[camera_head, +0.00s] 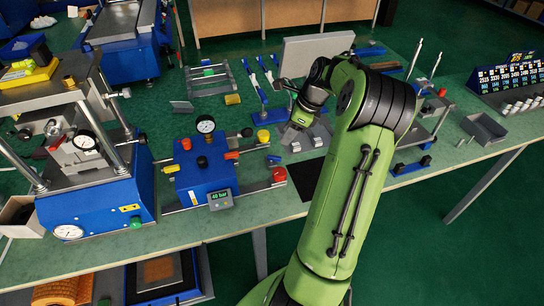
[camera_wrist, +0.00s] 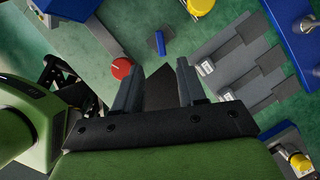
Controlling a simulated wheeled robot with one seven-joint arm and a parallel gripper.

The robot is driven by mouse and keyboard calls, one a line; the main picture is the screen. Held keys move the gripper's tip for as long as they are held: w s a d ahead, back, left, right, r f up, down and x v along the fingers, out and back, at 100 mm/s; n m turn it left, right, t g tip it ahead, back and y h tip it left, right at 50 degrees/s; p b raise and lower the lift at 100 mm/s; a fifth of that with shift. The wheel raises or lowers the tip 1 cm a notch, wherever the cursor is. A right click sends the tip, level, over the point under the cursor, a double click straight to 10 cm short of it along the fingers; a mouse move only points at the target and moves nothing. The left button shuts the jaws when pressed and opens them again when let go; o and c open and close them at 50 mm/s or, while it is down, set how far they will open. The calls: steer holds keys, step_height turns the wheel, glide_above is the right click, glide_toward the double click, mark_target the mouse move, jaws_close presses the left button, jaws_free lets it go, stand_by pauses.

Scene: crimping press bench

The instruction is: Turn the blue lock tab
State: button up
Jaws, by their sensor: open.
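A small blue tab (camera_head: 273,158), which looks like the lock tab, lies by the right side of the blue press block (camera_head: 205,180). It also shows in the wrist view (camera_wrist: 160,43), just beyond my fingertips and roughly between them in the picture. My gripper (camera_wrist: 160,66) is open, with nothing between its fingers. In the head view my arm hides most of the gripper, so its height above the bench is hard to judge. The tab touches neither finger as far as I can see.
A red knob (camera_wrist: 121,68) is close by my left finger, and a yellow knob (camera_head: 263,135) stands behind the tab. Grey labelled plates (camera_wrist: 245,65) lie to the right. A black mat (camera_head: 309,180) lies in front. Several screwdrivers (camera_head: 262,85) stand at the back.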

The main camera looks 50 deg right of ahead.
mark_target(273, 156)
steer(key=b+x, duration=0.4)
steer(key=x, duration=0.6)
steer(key=shift+f, duration=0.35)
jaws_close()
